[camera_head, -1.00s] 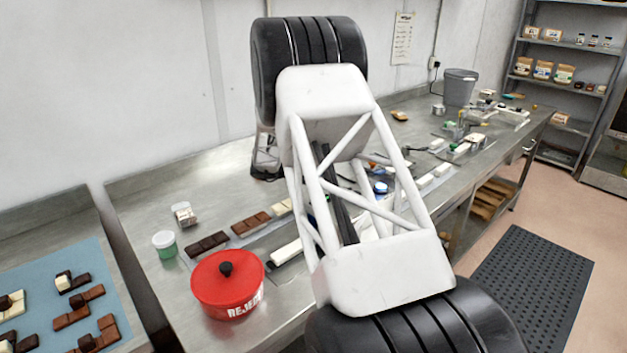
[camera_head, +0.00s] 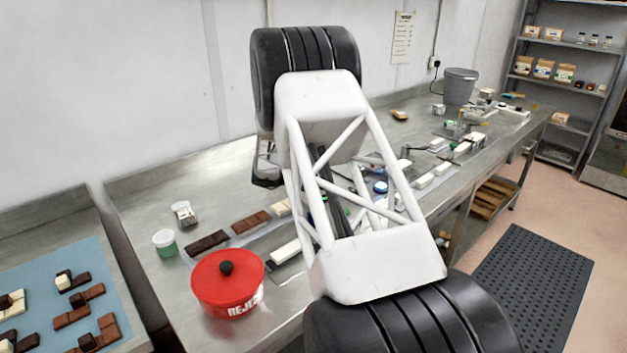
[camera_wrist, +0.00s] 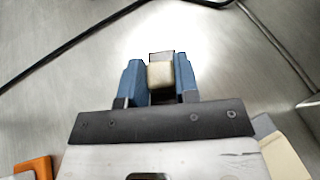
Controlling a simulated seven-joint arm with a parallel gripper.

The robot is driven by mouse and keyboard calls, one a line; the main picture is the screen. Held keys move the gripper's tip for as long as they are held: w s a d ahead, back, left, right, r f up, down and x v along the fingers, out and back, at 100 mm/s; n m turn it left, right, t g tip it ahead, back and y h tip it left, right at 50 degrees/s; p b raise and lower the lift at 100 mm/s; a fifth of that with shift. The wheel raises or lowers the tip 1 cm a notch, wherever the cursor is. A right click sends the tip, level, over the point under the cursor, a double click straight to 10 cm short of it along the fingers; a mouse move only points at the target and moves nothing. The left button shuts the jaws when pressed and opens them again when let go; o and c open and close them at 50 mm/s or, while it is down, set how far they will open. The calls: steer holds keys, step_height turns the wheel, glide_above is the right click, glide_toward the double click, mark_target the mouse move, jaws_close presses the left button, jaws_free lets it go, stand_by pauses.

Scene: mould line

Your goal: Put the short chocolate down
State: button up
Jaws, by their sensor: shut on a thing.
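In the wrist view my gripper (camera_wrist: 160,80) has its two blue fingers closed on a small cream block, the short chocolate (camera_wrist: 160,76). The block sits between the fingertips, with bare steel around it. A small grey patch shows just beyond it; I cannot tell whether the block touches any surface. In the head view my white arm link covers the middle of the bench, and my gripper and the held chocolate are hidden or not distinguishable there.
A red lidded tub (camera_head: 228,285) stands at the bench's front left, near dark, brown and cream chocolate bars (camera_head: 250,222). A blue mat (camera_head: 112,285) with chocolate pieces lies at far left. In the wrist view a black cable (camera_wrist: 60,52) crosses the steel; an orange item (camera_wrist: 36,168) is lower left.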

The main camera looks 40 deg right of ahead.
steer(key=shift+f, duration=0.15)
steer(key=o, duration=0.9)
steer(key=shift+r, duration=0.65)
steer(key=v, duration=1.2)
